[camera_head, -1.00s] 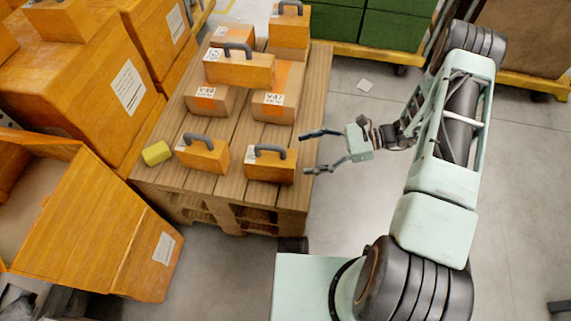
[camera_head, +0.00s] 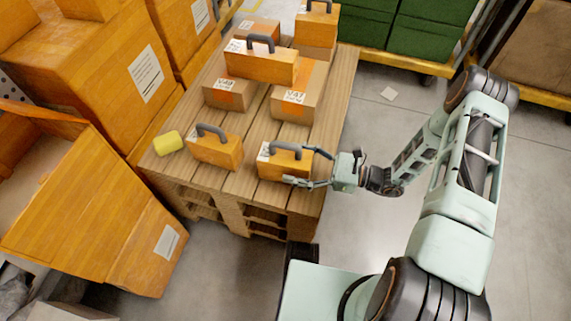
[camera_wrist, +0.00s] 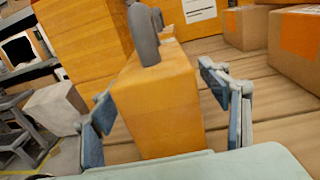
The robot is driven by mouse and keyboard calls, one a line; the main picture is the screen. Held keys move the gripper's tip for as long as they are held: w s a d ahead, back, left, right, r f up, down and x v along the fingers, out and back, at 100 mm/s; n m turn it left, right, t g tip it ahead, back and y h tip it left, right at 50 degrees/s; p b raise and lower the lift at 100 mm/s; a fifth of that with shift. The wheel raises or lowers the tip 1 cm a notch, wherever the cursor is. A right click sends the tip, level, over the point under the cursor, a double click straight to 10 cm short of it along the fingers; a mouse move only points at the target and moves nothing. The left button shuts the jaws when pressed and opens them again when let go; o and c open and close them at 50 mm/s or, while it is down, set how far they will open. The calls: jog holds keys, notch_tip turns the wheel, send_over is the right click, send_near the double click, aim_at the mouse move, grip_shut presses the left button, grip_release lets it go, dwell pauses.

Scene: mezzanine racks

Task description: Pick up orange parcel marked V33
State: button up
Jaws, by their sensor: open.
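An orange parcel (camera_head: 287,162) with a grey handle stands at the front right of the wooden pallet. Its white label is partly visible, but I cannot read V33 on it. My gripper (camera_head: 305,167) is open at this parcel's right end, its fingers reaching along both sides. In the wrist view the orange parcel (camera_wrist: 160,100) stands upright between the open fingers, with gaps on both sides and its handle on top. A similar orange parcel (camera_head: 218,152) stands to its left, and others sit on top of boxes (camera_head: 258,68) and at the back (camera_head: 316,28); their marks are unreadable.
Cardboard boxes marked V48 (camera_head: 228,95) and V47 (camera_head: 299,95) stand behind the front parcels. A yellow block (camera_head: 168,142) lies at the pallet's left edge. Large orange boxes (camera_head: 110,70) crowd the left. Bare floor (camera_head: 385,130) lies to the right.

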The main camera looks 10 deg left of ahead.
jog(key=shift+a, duration=1.4)
jog(key=shift+c, duration=0.7)
jog(key=c, duration=1.6)
